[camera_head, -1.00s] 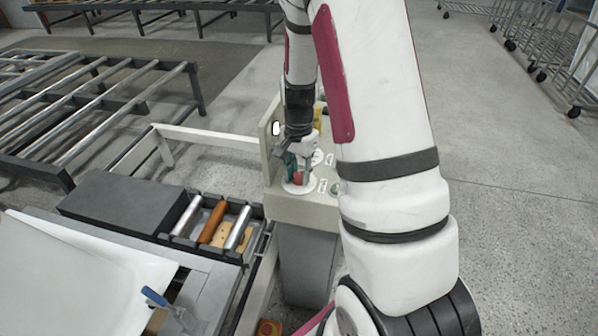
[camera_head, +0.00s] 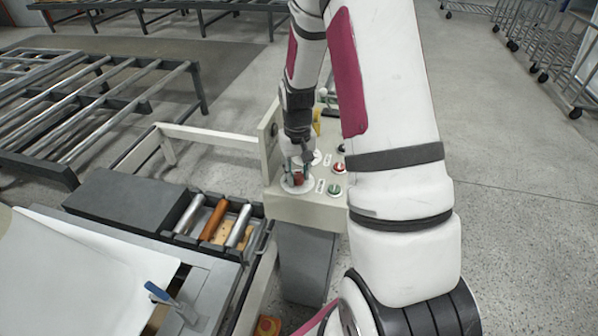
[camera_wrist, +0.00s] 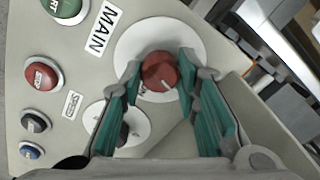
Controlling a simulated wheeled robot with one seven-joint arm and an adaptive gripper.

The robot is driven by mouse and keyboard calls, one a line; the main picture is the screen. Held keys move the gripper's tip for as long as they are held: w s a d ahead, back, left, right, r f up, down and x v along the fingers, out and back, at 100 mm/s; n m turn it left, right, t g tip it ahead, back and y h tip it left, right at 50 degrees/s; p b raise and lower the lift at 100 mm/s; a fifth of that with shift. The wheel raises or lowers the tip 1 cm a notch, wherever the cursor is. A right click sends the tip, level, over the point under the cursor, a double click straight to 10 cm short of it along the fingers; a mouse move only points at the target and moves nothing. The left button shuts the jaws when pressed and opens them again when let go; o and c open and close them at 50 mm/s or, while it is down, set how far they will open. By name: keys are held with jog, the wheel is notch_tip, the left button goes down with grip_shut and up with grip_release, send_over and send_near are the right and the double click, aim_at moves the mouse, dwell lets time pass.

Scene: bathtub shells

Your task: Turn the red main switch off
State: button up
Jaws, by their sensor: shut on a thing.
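The red main switch (camera_wrist: 158,72) is a round knob with a white pointer line, on a white dial plate (camera_wrist: 128,45) beside the label MAIN in the wrist view. In the head view the red knob (camera_head: 298,178) sits at the near left of the beige control panel (camera_head: 300,208). My gripper (camera_wrist: 160,64) points down over it with its teal fingers on both sides of the knob, shut on it. The gripper (camera_head: 297,172) partly hides the dial in the head view. Part of the dial's lettering is covered.
A green start button (camera_wrist: 64,6), a red stop button (camera_wrist: 42,76), a black knob (camera_wrist: 35,121) and a blue button (camera_wrist: 31,151) share the panel. A second dial (camera_wrist: 133,125) lies close by. A roller unit (camera_head: 212,225) stands left of the panel.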

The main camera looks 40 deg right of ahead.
aim_at(297, 176)
jog(key=shift+n+p, duration=0.45)
jog(key=shift+n, duration=1.25)
jog(key=o, duration=1.2)
jog(key=shift+c, duration=0.2)
notch_tip(297, 176, up, 12)
jog(key=shift+r, duration=0.1)
